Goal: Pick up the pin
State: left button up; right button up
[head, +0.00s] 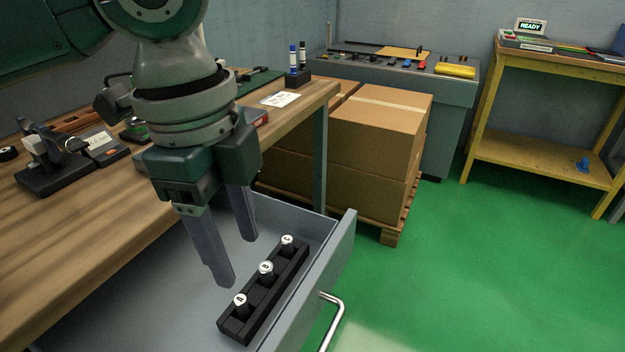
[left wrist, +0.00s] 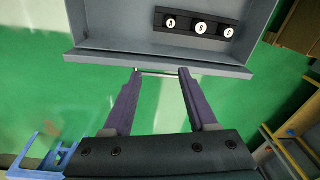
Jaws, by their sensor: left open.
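Three dark pins with white lettered caps, a near one (head: 241,300), a middle one (head: 266,269) and a far one (head: 288,241), stand upright in a black holder (head: 255,318) inside the open drawer (head: 342,262). My left gripper (head: 237,264) is open and empty, its fingers pointing down over the drawer, left of the holder in the head view. In the left wrist view the row of pins (left wrist: 200,27) and the drawer front (left wrist: 150,63) lie beyond my spread fingertips (left wrist: 160,72). The lettering on the caps is too small to read surely. My right gripper is not in view.
A metal drawer handle (head: 332,318) sticks out from the drawer front. The wooden bench (head: 75,235) stands above the drawer at left, with tools on it. Cardboard boxes (head: 375,125) on a pallet stand behind. The green floor (head: 460,270) at right is clear.

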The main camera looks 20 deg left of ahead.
pick_arm(q)
jog(key=w+a+f+b, duration=0.3)
jog(key=a+f+b, duration=0.2)
jog(key=f, duration=0.1)
jog(key=b, duration=0.1)
send_over(240, 299)
jog(key=f, duration=0.3)
jog(key=shift+a+f+y, duration=0.25)
jog(key=shift+f+y, duration=0.05)
jog(key=shift+f, duration=0.1)
jog(key=f, duration=0.1)
jog(key=f+b, duration=0.1)
jog(key=f, duration=0.3)
jog(key=shift+d+f+b, duration=0.2)
jog(key=shift+d+b, duration=0.05)
jog(key=shift+b, duration=0.15)
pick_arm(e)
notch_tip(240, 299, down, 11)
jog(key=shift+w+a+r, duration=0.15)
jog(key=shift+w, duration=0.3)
pick_arm(q)
grip_shut()
